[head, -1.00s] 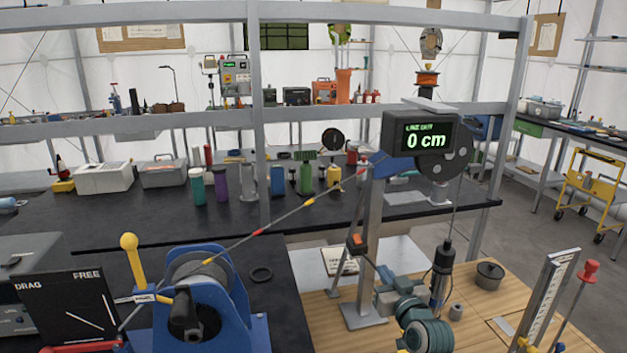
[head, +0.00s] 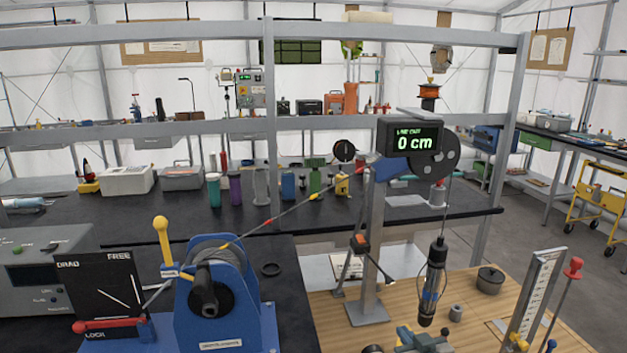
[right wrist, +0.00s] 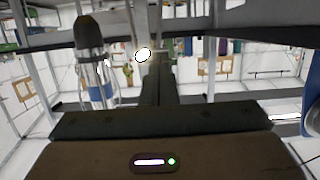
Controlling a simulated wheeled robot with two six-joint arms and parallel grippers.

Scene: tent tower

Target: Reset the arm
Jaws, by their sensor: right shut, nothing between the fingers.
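My right gripper (head: 424,338) shows at the bottom edge of the head view, low over the wooden bench top. Its fingers are shut with nothing between them; they also show in the right wrist view (right wrist: 156,80). The dark cylindrical instrument with a clear caged middle (head: 433,282) hangs on the line from the pulley, just above and beyond the gripper and apart from it. It shows at left in the right wrist view (right wrist: 95,60). My left gripper is not in view.
A blue winch (head: 222,300) with a yellow-knobbed lever stands at left, its line running to the pulley post (head: 372,250). The display (head: 415,140) reads 0 cm. A lidded pot (head: 490,280), a small grey cylinder (head: 456,313) and an upright scale (head: 533,298) stand at right.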

